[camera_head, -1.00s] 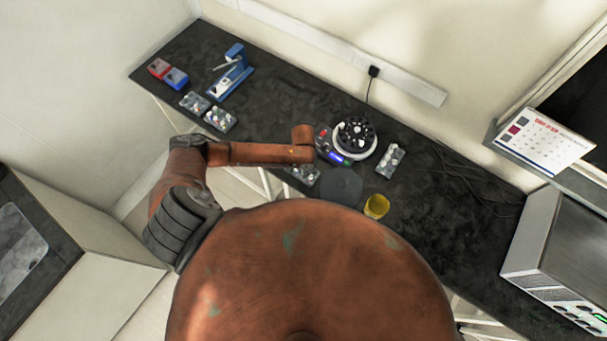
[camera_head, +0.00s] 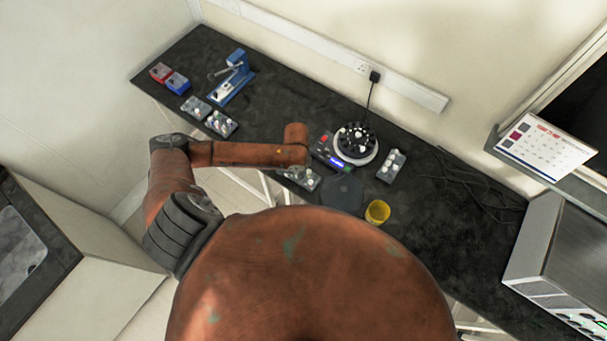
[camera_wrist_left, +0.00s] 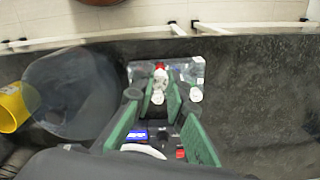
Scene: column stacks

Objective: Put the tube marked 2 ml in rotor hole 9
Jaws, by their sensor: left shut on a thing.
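My left gripper (camera_wrist_left: 160,103) shows its green fingers in the left wrist view, shut on a tube with a pale cap (camera_wrist_left: 158,97). The 2 ml marking cannot be read. Below the fingers is a clear tube rack (camera_wrist_left: 192,72) with white-capped and red-topped tubes. In the head view this rack (camera_head: 309,181) is partly hidden by my left wrist. The black rotor (camera_head: 357,137) sits in the white centrifuge (camera_head: 363,159), right of my wrist; its hole numbers are too small to read. My right gripper is not in view.
A dark round lid (camera_head: 343,191) and a yellow cup (camera_head: 377,211) stand near the front edge. Another rack (camera_head: 391,165) is right of the centrifuge. More racks, a blue stand (camera_head: 235,75) and red and blue boxes (camera_head: 176,82) are at the left.

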